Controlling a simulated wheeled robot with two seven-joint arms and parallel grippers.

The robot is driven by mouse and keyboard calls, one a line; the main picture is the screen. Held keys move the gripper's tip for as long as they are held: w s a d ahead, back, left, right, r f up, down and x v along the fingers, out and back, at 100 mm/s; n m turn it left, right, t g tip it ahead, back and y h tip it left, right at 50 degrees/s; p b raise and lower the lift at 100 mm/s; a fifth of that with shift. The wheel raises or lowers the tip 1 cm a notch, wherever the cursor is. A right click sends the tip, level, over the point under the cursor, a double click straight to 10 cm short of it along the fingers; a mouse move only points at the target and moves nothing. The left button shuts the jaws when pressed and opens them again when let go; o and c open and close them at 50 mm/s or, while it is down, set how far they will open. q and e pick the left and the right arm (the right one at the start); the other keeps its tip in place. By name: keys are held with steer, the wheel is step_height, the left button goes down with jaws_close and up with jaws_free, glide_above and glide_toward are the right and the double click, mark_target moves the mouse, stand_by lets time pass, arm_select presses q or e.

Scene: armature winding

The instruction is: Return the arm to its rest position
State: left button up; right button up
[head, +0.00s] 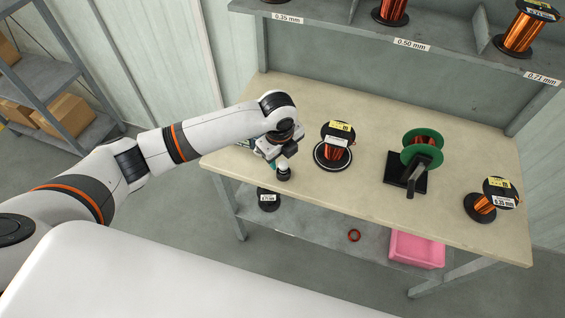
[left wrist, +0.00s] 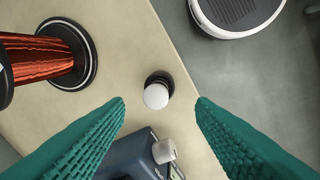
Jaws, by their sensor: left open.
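My left arm comes in from the left in the head view, and its gripper (head: 273,160) is over the left front part of the workbench (head: 300,97). In the left wrist view the two teal fingers of the left gripper (left wrist: 160,108) are spread wide with nothing held between them. Beyond the fingertips, a small black thing with a white round top (left wrist: 156,95) stands near the bench edge. A dark blue-grey device (left wrist: 128,155) sits below it in that view, partly hidden by a finger. My right gripper is not in view.
Further right are a green spool on a black stand (head: 420,148) and another spool (head: 482,206). A shelf (head: 430,50) with spools rises behind. A pink bin (head: 416,248) sits below.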

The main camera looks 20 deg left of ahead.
arm_select(q)
step_height(320, 180, up, 6)
steer(key=s+d+f+n+t+h, duration=0.1)
steer(key=s+d+f+n+h, duration=0.15)
steer(key=s+n, duration=0.2)
steer(key=s+d+f+n+h, duration=0.1)
steer(key=s+d+f+n, duration=0.1)
steer(key=s+d+n, duration=0.3)
steer(key=s+a+f+n+t+y, duration=0.1)
steer(key=s+a+f+n+y, duration=0.15)
steer(key=s+a+n, duration=1.15)
step_height(320, 180, down, 25)
steer(key=s+m+g+b, duration=0.1)
steer(key=s, duration=0.1)
steer(key=s+a+f+g+y, duration=0.1)
steer(key=s+a+f, duration=0.1)
steer(key=s+f, duration=1.5)
steer(key=shift+f, duration=0.25)
